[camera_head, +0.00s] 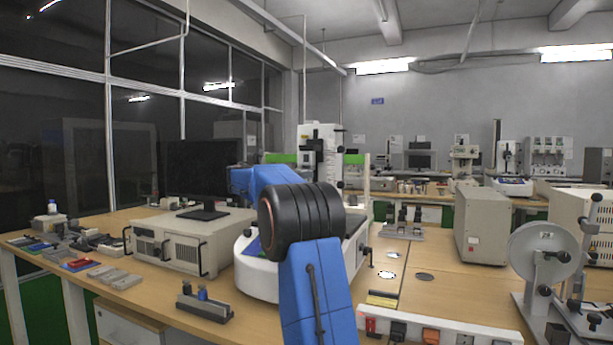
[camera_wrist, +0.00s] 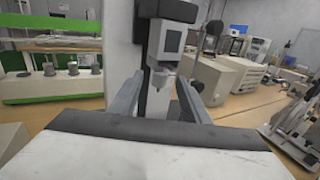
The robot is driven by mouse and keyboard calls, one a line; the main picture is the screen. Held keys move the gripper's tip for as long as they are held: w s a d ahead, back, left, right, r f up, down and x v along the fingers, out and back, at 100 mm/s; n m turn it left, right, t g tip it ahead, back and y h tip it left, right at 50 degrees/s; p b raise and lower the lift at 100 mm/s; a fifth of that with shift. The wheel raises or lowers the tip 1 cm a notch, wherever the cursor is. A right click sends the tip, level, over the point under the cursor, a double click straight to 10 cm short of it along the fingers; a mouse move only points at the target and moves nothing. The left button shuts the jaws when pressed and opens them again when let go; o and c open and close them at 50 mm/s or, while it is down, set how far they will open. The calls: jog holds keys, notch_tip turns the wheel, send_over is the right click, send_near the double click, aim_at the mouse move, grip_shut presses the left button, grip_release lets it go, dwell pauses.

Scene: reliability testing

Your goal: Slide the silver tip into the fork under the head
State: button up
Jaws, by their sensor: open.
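The tester's grey head (camera_wrist: 170,42) hangs from a dark mount on a pale column in the wrist view. A small silver-grey tapered tip (camera_wrist: 160,77) shows just below the head. I cannot make out the fork or whether the tip sits in it. My gripper (camera_wrist: 160,86) is open, with one grey finger on each side of the tip and visible gaps between. In the head view, the upper part of the tester (camera_head: 321,150) rises behind my blue arm. My arm hides my gripper, the tip and the lower head there.
A grey holder block (camera_head: 204,308) with a small blue-topped piece stands at the bench's front. A beige computer case (camera_head: 188,240) and a monitor (camera_head: 199,172) stand left. A reel stand (camera_head: 543,262) and a beige box (camera_head: 482,226) stand right.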

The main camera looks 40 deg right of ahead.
jog(key=a, duration=1.3)
jog(key=shift+w+a, duration=0.25)
jog(key=shift+a, duration=0.05)
jog(key=s+a+f+m+t+y, duration=0.2)
jog(key=s+a+f+m+y, duration=0.3)
jog(key=s+a+f, duration=0.6)
jog(key=s+a+f+m+t+y, duration=0.2)
jog(key=s+a+f+m+y, duration=0.4)
jog(key=s+a+f, duration=0.6)
jog(key=s+a+f+m+t+y, duration=0.1)
jog(key=s+a+f+m+y, duration=0.5)
jog(key=s+a+f, duration=0.6)
jog(key=s+f+y, duration=0.1)
jog(key=s+f, duration=0.2)
jog(key=s, duration=0.5)
jog(key=shift+s+a+f+t, duration=0.2)
jog(key=shift+s+f+t, duration=0.2)
